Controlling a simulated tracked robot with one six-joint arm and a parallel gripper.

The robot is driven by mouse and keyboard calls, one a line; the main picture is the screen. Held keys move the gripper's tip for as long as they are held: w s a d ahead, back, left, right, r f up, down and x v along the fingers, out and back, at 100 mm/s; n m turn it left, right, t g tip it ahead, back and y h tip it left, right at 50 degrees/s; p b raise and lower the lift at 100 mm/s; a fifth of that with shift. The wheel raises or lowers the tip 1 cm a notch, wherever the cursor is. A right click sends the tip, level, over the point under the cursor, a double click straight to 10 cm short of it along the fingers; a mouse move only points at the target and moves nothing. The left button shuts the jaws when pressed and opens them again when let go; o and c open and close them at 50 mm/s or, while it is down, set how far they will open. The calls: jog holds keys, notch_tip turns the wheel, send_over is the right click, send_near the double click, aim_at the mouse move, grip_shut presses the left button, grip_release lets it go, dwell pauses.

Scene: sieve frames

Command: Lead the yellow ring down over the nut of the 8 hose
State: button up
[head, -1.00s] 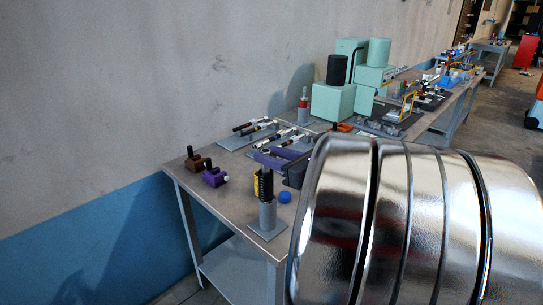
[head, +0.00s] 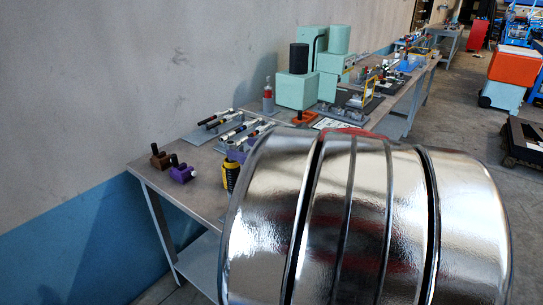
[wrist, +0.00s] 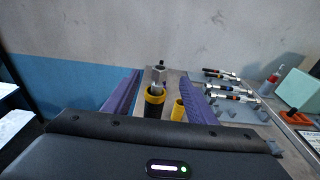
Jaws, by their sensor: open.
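In the wrist view my gripper (wrist: 160,80) is open, with one purple finger on each side of an upright black hose end (wrist: 153,110). A yellow ring (wrist: 155,92) sits at the top of the black part, and a grey nut (wrist: 159,75) rises above it. I cannot tell whether the ring is around the nut. Neither finger clearly touches them. A second yellow piece (wrist: 178,110) stands close to the right finger.
Black-handled tools (head: 216,118) lie behind. A red bottle (head: 267,97) and green machines (head: 296,90) stand farther back. A large shiny form hides much of the bench.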

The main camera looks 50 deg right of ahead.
jog(key=s+r, duration=0.1)
jog(key=s, duration=0.8)
jog(key=shift+s+d+r, duration=0.15)
jog(key=shift+s+r, duration=0.05)
jog(key=shift+s, duration=0.15)
dwell(1.1)
